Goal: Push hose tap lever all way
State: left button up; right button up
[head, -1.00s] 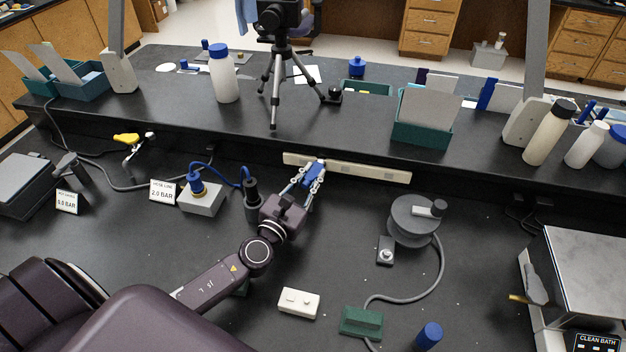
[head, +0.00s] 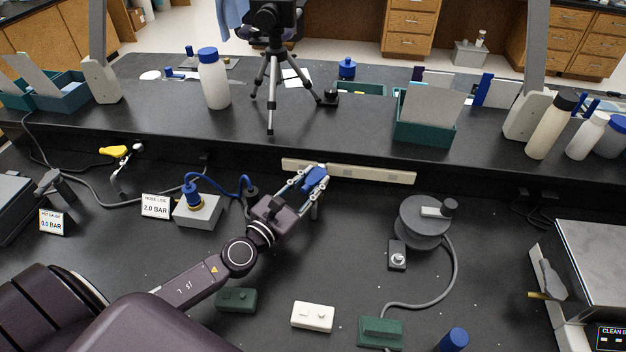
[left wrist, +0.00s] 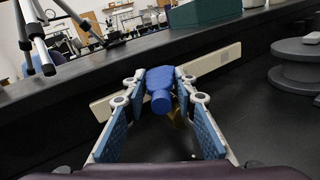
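A blue, rounded, lever-like piece (head: 316,179) stands at the far side of the lower bench, above a short grey post. In the left wrist view the blue piece (left wrist: 161,92) shows a little brass below it. My left gripper (head: 305,182) reaches it, and its blue-padded fingers (left wrist: 163,90) lie on either side of the piece. The fingers are apart; whether they press on it is unclear. A yellow-handled tap (head: 116,151) stands far left, away from the gripper. The hose line sign (head: 155,206) reads 2.0 BAR. My right gripper is out of view.
A blue hose runs from a grey block (head: 198,211) to a dark fitting (head: 251,192) near my left wrist. A pale strip (head: 365,174) lies along the raised shelf's face. A round grey stand (head: 424,222) is to the right. White (head: 313,317) and green blocks lie in front.

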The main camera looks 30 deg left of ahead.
pick_arm(q)
jog(key=s, duration=0.3)
jog(key=s+a, duration=0.1)
jog(key=s, duration=0.7)
jog(key=shift+a, duration=0.15)
jog(key=shift+s+a, duration=0.1)
jog(key=shift+s, duration=0.35)
jog(key=shift+c, duration=0.7)
